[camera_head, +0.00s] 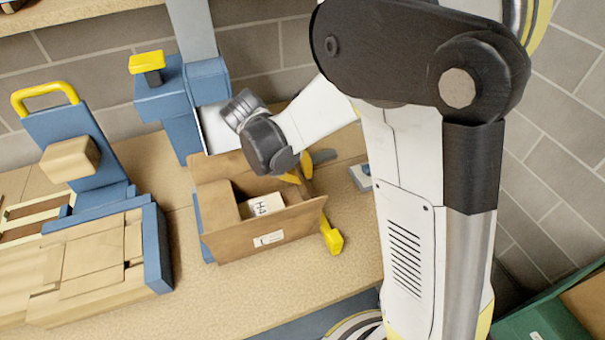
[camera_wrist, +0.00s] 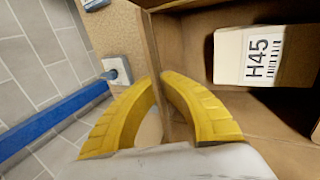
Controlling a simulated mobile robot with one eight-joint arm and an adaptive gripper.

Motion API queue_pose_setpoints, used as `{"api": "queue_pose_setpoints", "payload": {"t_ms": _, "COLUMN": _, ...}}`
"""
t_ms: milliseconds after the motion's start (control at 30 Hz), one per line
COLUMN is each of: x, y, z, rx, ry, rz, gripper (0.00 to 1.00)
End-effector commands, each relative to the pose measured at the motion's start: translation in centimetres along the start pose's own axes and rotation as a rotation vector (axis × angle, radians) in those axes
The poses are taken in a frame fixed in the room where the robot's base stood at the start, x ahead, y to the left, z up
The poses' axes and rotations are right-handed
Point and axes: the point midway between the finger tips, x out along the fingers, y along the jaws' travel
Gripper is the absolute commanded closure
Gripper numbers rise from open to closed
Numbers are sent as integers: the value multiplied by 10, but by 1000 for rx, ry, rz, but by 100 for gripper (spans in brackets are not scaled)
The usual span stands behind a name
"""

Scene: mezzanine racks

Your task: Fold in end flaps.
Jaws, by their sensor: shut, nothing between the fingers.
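An open cardboard box (camera_head: 285,228) stands on the bench, its long front side with a white label facing me. A smaller carton (camera_head: 262,204) marked H4 lies inside; in the wrist view this carton (camera_wrist: 262,58) reads H45. My gripper (camera_head: 300,174) is at the box's right end, with yellow fingers pointing down. In the wrist view my gripper (camera_wrist: 161,77) has its fingertips together over the upright cardboard edge (camera_wrist: 150,45) of that end. It holds nothing. The arm hides part of the right end, so I cannot tell how its flap lies.
A blue fixture (camera_head: 170,105) with a yellow knob stands behind the box at left. A yellow clamp handle (camera_head: 331,238) sits at the box's front right corner. Bare bench (camera_head: 330,275) lies in front.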

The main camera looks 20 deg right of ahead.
Motion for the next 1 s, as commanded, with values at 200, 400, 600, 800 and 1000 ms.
{"api": "queue_pose_setpoints", "payload": {"t_ms": 200, "x": 4, "y": -7, "z": 0, "rx": -6, "ry": 0, "rz": 77, "gripper": 100}}
{"api": "queue_pose_setpoints", "payload": {"t_ms": 400, "x": 1, "y": -6, "z": 0, "rx": -1, "ry": 0, "rz": 141, "gripper": 100}}
{"api": "queue_pose_setpoints", "payload": {"t_ms": 600, "x": 0, "y": -5, "z": 0, "rx": 0, "ry": -1, "rz": 140, "gripper": 93}}
{"api": "queue_pose_setpoints", "payload": {"t_ms": 800, "x": 0, "y": -5, "z": 0, "rx": 0, "ry": 0, "rz": 139, "gripper": 75}}
{"api": "queue_pose_setpoints", "payload": {"t_ms": 1000, "x": -2, "y": -5, "z": 0, "rx": 0, "ry": 0, "rz": 139, "gripper": 75}}
